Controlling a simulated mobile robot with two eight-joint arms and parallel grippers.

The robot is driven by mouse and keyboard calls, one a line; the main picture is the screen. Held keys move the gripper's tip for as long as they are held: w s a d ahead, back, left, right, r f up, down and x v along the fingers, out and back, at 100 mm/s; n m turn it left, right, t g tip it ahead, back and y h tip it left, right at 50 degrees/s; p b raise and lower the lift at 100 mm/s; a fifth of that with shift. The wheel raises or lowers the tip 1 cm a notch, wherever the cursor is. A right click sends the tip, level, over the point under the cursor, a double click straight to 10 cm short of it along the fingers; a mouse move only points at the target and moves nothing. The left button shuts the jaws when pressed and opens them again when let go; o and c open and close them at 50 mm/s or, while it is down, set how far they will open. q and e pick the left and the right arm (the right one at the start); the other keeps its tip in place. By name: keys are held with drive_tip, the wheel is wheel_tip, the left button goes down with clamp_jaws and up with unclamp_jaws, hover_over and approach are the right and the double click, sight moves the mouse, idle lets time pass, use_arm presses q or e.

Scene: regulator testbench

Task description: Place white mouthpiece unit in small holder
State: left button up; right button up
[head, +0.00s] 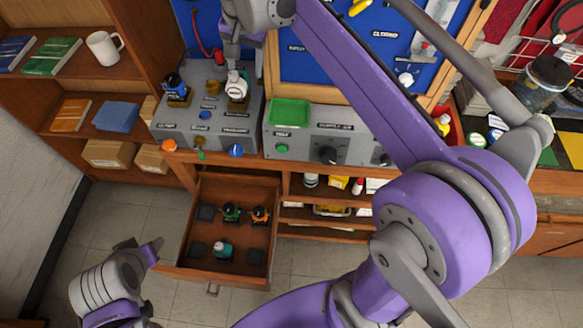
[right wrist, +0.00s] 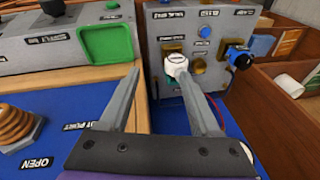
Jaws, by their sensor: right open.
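The white mouthpiece unit (head: 237,86) stands at the front right of the grey control box (head: 222,127), at a brass-coloured fitting. It also shows in the right wrist view (right wrist: 177,66), with its white end toward the camera. My right gripper (head: 232,58) is just behind and above it in the head view. My left gripper (head: 146,250) is low at the left, away from the box. Which fitting is the small holder is unclear.
An open drawer (head: 181,250) below holds several dark square pads and units with green, orange and teal parts. A blue-black unit (head: 175,86) stands left on the box. A green tray (head: 290,112) lies to its right. Shelves stand at the left.

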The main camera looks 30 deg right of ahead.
drive_tip(key=s+f+n+t, duration=0.3)
drive_tip(key=s+f+n, duration=0.5)
drive_tip(key=s+f, duration=1)
drive_tip(key=s, duration=0.3)
drive_tip(key=shift+f, duration=0.3)
